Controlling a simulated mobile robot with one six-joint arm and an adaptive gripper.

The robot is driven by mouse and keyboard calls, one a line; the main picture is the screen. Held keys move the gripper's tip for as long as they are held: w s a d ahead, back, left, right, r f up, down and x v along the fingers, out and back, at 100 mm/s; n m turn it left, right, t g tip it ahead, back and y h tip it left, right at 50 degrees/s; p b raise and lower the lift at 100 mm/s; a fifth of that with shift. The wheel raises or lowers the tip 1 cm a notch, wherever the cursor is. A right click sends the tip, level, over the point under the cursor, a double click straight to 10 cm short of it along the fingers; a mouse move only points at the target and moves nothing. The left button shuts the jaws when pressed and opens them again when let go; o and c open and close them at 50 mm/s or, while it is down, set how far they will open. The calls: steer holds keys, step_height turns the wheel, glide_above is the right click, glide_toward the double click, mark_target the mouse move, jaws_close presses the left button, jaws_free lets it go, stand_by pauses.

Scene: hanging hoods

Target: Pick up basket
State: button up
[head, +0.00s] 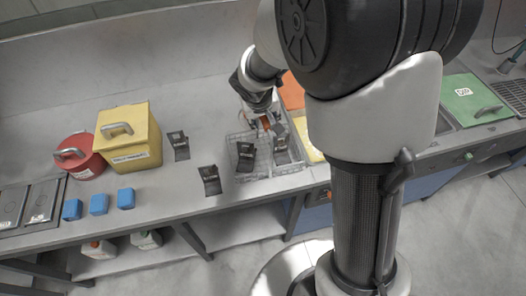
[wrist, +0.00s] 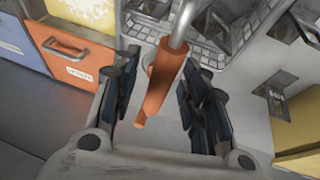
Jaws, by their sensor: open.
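A wire-mesh basket (head: 262,172) stands on the grey counter in the head view, with dark labelled holders in and around it. Its mesh shows at the top of the wrist view (wrist: 207,57). An orange handle (wrist: 160,85) on a bent metal rod rises from the basket side. My gripper (wrist: 160,100) is open, with its dark fingers on the left and right of the handle. Gaps show between handle and fingers, so I see no grip. In the head view my gripper (head: 262,118) is low over the basket, and its fingertips are partly hidden.
A yellow box (head: 130,137), a red round container (head: 80,155) and several blue blocks (head: 99,204) stand on the counter to the left. Dark labelled holders (head: 209,180) stand beside the basket. A green lid (head: 474,100) lies to the right. Drawers (wrist: 80,52) show below the counter.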

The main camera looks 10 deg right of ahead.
steer(key=shift+f, duration=0.1)
steer(key=shift+c, duration=0.6)
jaws_close()
steer(key=shift+w, duration=0.1)
